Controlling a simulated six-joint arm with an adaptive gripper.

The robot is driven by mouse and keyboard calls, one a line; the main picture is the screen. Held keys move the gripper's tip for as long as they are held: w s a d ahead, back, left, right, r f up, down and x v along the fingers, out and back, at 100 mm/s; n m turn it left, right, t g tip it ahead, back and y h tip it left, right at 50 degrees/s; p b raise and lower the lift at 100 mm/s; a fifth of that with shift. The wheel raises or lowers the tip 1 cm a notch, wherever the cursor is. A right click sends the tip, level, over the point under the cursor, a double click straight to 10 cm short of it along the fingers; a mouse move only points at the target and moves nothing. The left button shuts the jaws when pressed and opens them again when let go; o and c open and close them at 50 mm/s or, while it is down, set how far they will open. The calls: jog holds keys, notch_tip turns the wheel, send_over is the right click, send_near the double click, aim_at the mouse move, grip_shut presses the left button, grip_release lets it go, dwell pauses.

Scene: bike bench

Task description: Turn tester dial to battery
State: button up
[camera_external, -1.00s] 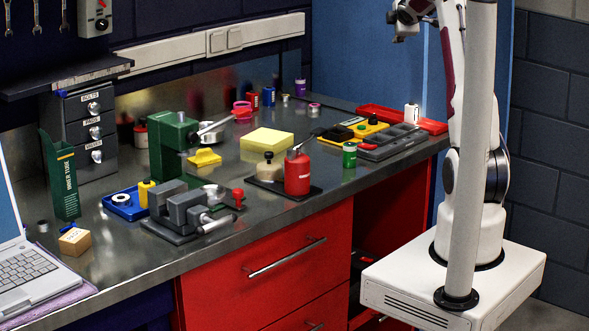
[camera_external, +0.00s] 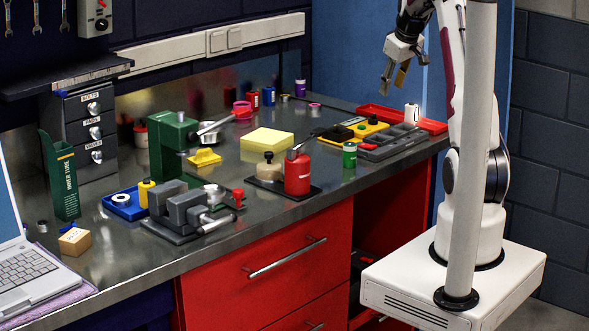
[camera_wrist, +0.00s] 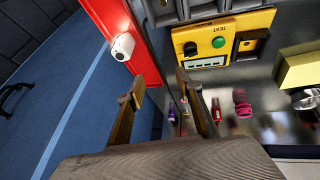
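The tester (camera_wrist: 240,22) is a yellow box in the wrist view, with a black dial (camera_wrist: 191,48), a green button (camera_wrist: 218,42) marked TEST and a light display strip. The dial's marks are too small to read, so I cannot tell its setting. In the external view the tester (camera_external: 377,127) lies on the bench at the back right. My gripper (camera_external: 394,82) is in the air above that end of the bench. In the wrist view my gripper (camera_wrist: 160,90) has its two fingers apart with nothing between them, and the tester lies beyond the right fingertip.
A red tray (camera_external: 432,126) with a white cylinder (camera_external: 411,113) borders the tester on the right, and a grey tray (camera_external: 385,147) lies in front. A green can (camera_external: 349,155), a red canister (camera_external: 297,174) and a yellow block (camera_external: 267,141) stand farther left.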

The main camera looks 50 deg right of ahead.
jog(key=y, duration=0.2)
send_near(374, 117)
jog(key=shift+w+d+f+m, duration=0.2)
jog(key=shift+w+f+m, duration=0.1)
jog(key=shift+w+m, duration=0.1)
jog(key=shift+x, duration=3.9)
jog(key=shift+s, duration=0.2)
grip_shut()
